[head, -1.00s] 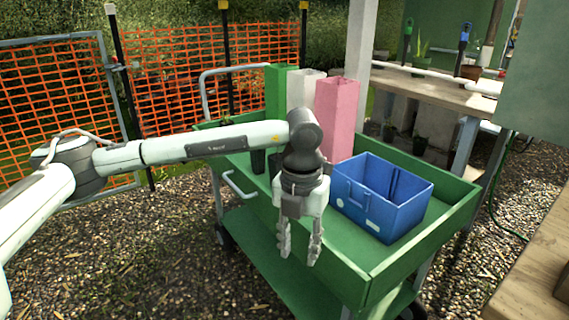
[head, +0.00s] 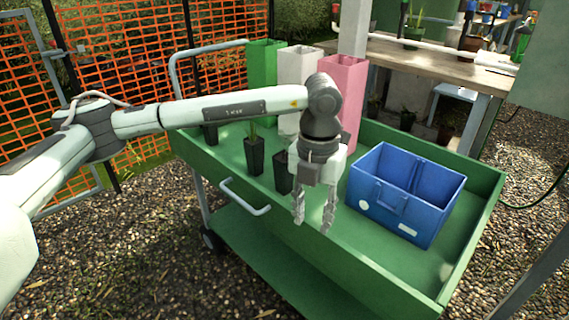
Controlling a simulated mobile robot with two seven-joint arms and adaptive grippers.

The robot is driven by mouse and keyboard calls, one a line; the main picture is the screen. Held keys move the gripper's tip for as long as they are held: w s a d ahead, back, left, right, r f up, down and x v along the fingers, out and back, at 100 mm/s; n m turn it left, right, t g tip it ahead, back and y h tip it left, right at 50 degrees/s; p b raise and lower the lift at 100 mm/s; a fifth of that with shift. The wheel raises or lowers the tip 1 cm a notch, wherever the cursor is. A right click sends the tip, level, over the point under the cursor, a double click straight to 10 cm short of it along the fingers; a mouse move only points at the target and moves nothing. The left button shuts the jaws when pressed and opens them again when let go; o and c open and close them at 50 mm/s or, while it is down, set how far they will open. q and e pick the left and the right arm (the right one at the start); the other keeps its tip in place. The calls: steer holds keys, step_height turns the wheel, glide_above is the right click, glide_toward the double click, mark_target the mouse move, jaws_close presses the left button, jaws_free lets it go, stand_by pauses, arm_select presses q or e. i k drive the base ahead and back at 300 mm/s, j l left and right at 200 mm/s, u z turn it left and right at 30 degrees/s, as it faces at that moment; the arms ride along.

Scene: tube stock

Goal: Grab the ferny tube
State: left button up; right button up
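Several dark tube pots stand in the green cart's tray, behind and left of my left gripper (head: 312,222). One tube (head: 255,157) holds upright green leaves. A second tube (head: 283,173) stands just right of it, its top partly hidden by my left arm. A third tube (head: 210,135) stands at the left end, its top also behind my arm. I cannot tell for sure which one is ferny. My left gripper points down in front of the tubes, over the tray's near side. Its fingers are apart with nothing between them. My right gripper is out of view.
The green cart (head: 376,275) also carries a blue divided crate (head: 400,208) at right. Tall green (head: 263,75), white (head: 297,70) and pink (head: 345,85) containers stand at its back. A handle (head: 246,200) sticks out of the near side. A wooden bench (head: 440,62) stands behind.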

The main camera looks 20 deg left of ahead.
mark_target(283, 179)
steer(key=i+j+z, duration=0.1)
steer(key=j+z, duration=0.3)
steer(key=j, duration=0.75)
steer(key=i+j+z, duration=0.1)
steer(key=j, duration=0.2)
steer(key=i+j+z, duration=0.1)
steer(key=i+j, duration=0.1)
steer(key=j, duration=0.1)
